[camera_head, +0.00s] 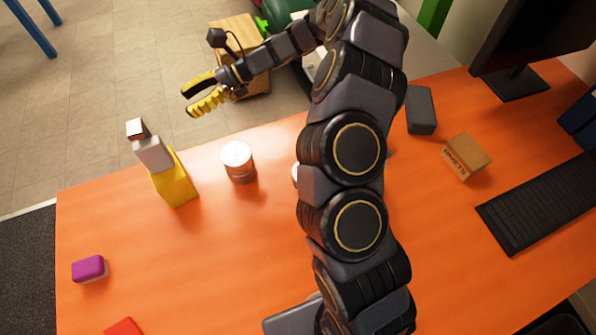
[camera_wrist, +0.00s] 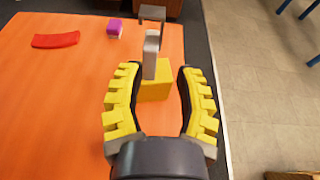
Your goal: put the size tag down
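My gripper (camera_head: 188,102) is in the air beyond the far table edge, its yellow fingers apart. In the wrist view the gripper (camera_wrist: 158,75) is open, with nothing held between the fingers. A stack on the table has a yellow block (camera_head: 175,183) with a grey piece (camera_head: 153,154) on it and a smaller piece (camera_head: 137,128) at the top. In the wrist view the yellow block (camera_wrist: 156,82) shows beyond and between the fingers, apart from them. I cannot tell any object as the size tag.
The orange table (camera_head: 200,270) also holds a white can (camera_head: 237,160), a purple block (camera_head: 90,268), a red piece (camera_head: 125,327), a dark grey block (camera_head: 421,110), a cardboard box (camera_head: 466,156) and a keyboard (camera_head: 540,205). My arm hides the middle. The left front is mostly clear.

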